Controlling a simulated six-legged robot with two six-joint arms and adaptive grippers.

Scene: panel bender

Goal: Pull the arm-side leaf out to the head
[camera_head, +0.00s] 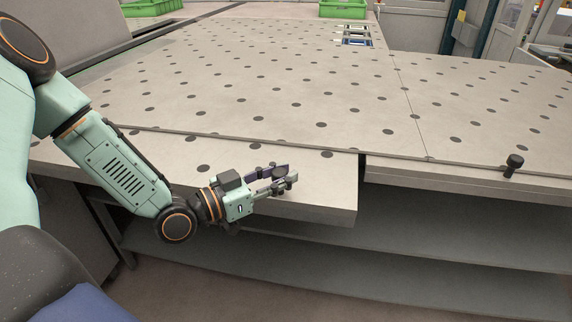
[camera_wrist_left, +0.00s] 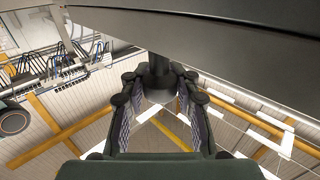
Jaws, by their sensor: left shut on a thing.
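The arm-side leaf (camera_head: 325,190) is a light panel with dark round dots at the front left of the table. It stands out toward me from under the tabletop, with its front edge well ahead of the front edge on the right. My left gripper (camera_head: 284,177) is over this leaf, shut on its dark knob. In the left wrist view the gripper (camera_wrist_left: 158,105) has its fingers on both sides of the knob (camera_wrist_left: 157,70), and the leaf surface (camera_wrist_left: 215,45) fills the top. The fingers partly hide the knob in the head view. My right gripper is not in view.
A second black knob (camera_head: 514,162) stands on the right front edge. The dotted tabletop (camera_head: 270,75) is mostly clear. Green crates (camera_head: 342,9) stand at the back, near a small slotted inset (camera_head: 354,36). Grey shelves (camera_head: 440,245) lie below the table.

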